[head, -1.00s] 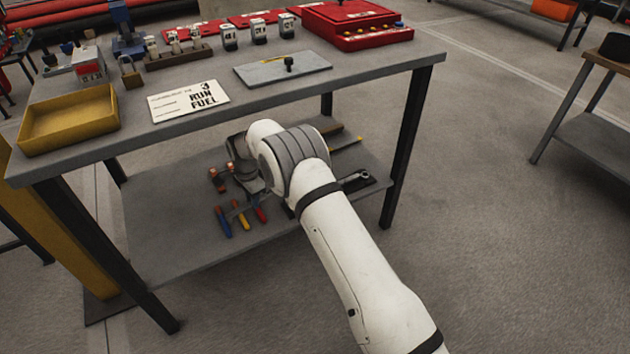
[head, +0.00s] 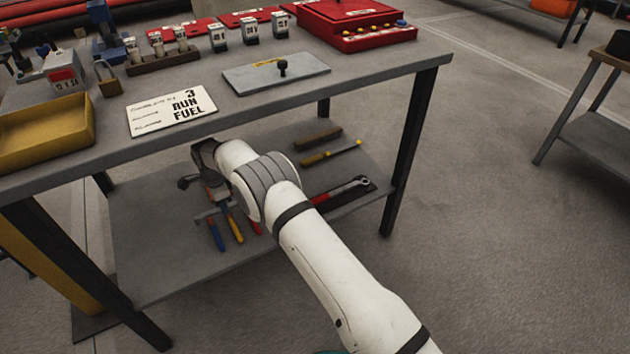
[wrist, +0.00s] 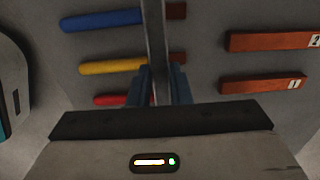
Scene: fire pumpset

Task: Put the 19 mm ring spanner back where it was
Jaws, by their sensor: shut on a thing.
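My gripper (wrist: 160,88) is shut on a long, flat grey steel bar (wrist: 155,35), which looks like the shank of the ring spanner. The bar runs up out of the wrist view, so its ends and size mark are hidden there. In the head view my gripper (head: 215,198) is under the table, above the lower shelf (head: 165,258), partly hidden by my arm. A grey part of the held spanner (head: 207,213) shows beside it. A red-handled tool with a ring-shaped steel end (head: 347,189) lies on a dark mat at the shelf's right.
Tools with blue (wrist: 100,20), yellow (wrist: 112,66) and red (wrist: 108,100) handles lie below my gripper. Red-brown blocks marked 2 (wrist: 272,41) and 1 (wrist: 262,84) lie beside them. A brush (head: 318,139) and yellow-handled tool (head: 331,152) lie farther back. The tabletop (head: 270,105) overhangs the shelf.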

